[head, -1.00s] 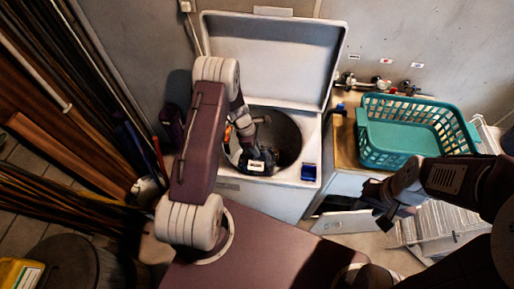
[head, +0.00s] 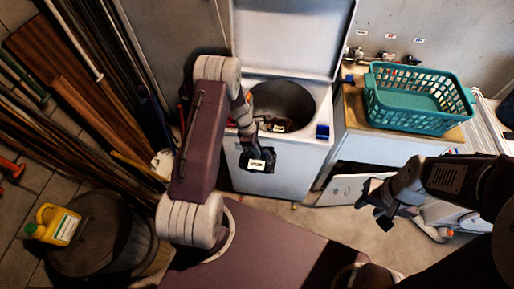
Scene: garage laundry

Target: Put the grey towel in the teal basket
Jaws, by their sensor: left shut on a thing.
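The teal basket (head: 412,118) stands on a wooden-topped counter at the right and looks empty. My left gripper (head: 260,167) is shut, in front of the open white washer and just below its rim. The thing in its jaws hardly shows; I take it to be the grey towel, but the gripper hides it. The basket is up and to the right of this gripper, well apart from it. My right gripper (head: 378,204) hangs below the basket, its fingers apart and empty.
The top-loading washer (head: 285,158) has its lid up; small dark and light shapes show in its drum. A blue item (head: 322,131) sits on its rim. The wooden counter top (head: 356,117) carries the basket. A yellow jug (head: 57,225) stands on a dark drum at the left.

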